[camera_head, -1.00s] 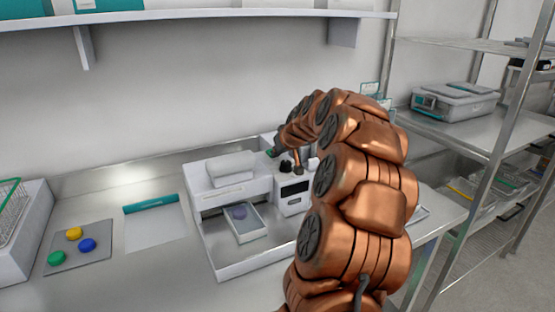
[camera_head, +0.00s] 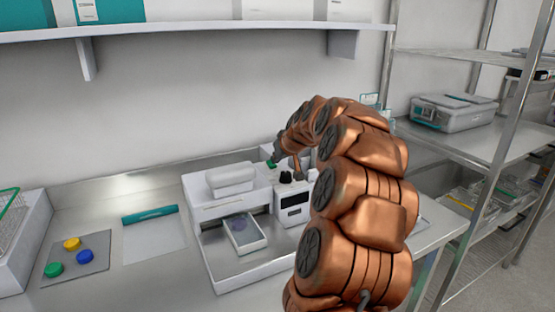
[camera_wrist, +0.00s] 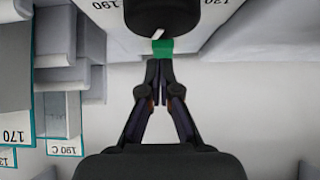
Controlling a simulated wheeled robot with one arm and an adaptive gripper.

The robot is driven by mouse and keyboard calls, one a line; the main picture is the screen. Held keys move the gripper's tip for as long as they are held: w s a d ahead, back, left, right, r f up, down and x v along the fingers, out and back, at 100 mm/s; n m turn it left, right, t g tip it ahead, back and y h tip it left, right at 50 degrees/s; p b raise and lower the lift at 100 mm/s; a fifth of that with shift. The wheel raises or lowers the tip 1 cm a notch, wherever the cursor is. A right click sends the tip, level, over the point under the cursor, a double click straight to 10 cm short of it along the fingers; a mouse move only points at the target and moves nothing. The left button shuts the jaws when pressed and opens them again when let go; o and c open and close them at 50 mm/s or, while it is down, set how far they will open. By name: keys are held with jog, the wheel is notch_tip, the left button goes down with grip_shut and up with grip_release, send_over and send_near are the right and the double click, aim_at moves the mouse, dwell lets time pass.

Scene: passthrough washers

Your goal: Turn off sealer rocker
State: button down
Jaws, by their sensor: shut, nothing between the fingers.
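The white sealer (camera_head: 215,200) stands on the steel bench, with a black dial (camera_head: 286,177) and a dark display (camera_head: 294,198) on its right part. Its small green rocker (camera_head: 271,163) is behind the dial. In the wrist view the green rocker (camera_wrist: 162,46) lies just beyond my fingertips, beside the large black dial (camera_wrist: 162,14). My gripper (camera_wrist: 160,62) is shut and empty, its tips at or very near the rocker; I cannot tell if they touch. In the head view my gripper (camera_head: 276,158) is small and partly hidden by my arm. The rocker's tilt is unclear.
A white pouch or tray (camera_head: 244,234) lies in the sealer's front bay. A grey mat (camera_head: 98,242) with green, yellow and blue round pieces is at left, beside a flat sheet (camera_head: 155,240).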

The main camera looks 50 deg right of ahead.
jog(key=r, duration=0.4)
jog(key=shift+s+a, duration=0.1)
jog(key=shift+s, duration=0.25)
jog(key=s+f+b+v, duration=0.1)
jog(key=b+v, duration=0.1)
jog(key=v, duration=0.8)
jog(key=shift+a, duration=0.25)
jog(key=shift+f, duration=0.2)
jog(key=shift+s, duration=0.1)
